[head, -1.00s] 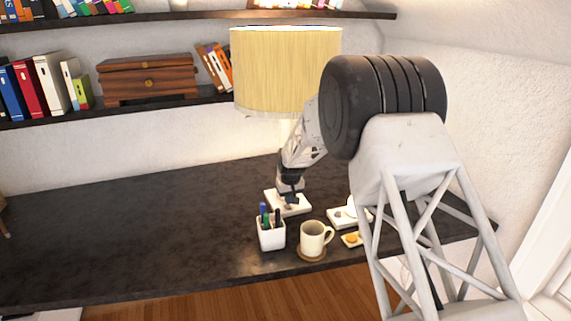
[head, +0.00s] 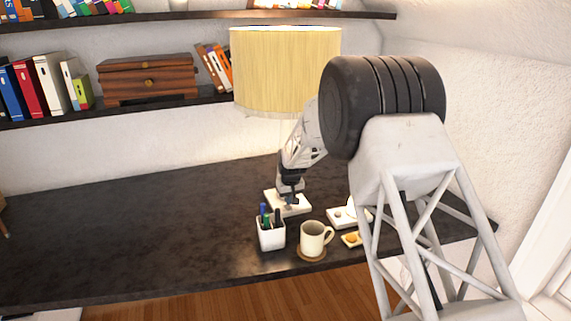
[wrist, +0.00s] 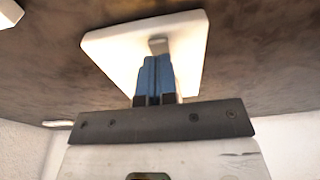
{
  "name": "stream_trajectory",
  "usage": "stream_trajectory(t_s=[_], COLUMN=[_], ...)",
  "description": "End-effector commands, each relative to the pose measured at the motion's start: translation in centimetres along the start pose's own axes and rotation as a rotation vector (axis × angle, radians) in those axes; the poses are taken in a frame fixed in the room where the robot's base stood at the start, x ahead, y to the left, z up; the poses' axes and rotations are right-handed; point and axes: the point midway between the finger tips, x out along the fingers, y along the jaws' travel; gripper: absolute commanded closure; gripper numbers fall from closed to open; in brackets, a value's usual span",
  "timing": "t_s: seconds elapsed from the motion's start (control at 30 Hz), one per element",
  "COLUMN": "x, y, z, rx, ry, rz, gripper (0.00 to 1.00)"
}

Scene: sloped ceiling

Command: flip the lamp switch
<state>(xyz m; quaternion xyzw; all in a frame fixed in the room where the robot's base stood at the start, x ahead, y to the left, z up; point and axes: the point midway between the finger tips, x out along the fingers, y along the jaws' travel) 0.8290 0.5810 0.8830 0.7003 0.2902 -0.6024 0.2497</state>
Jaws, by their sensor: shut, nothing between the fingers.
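The lamp has a pale yellow shade (head: 285,70) that looks lit, above the dark desk. A white square plate (head: 297,209), which looks like the lamp's base, lies flat on the desk. In the wrist view the white plate (wrist: 120,45) fills the upper middle, with a small grey switch lever (wrist: 158,45) on it. My gripper (wrist: 154,62) is shut and empty, its blue fingertips right at the lever. I cannot tell whether they touch it. In the head view my gripper (head: 290,199) is over the plate, and the lever is hidden or too small to see.
A white pen holder (head: 271,236) stands close in front of the plate. The left desk (head: 120,240) is clear.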

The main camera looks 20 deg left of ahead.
Motion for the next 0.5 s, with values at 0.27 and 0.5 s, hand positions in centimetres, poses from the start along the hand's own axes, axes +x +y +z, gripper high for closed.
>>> stream_trajectory(t_s=[0.27,0.5], x=[0.31,0.55], y=[0.0,0.0], z=[0.04,0.08], rx=[0.0,0.0], ry=[0.0,0.0], rz=[0.0,0.0], gripper=[1.0,1.0])
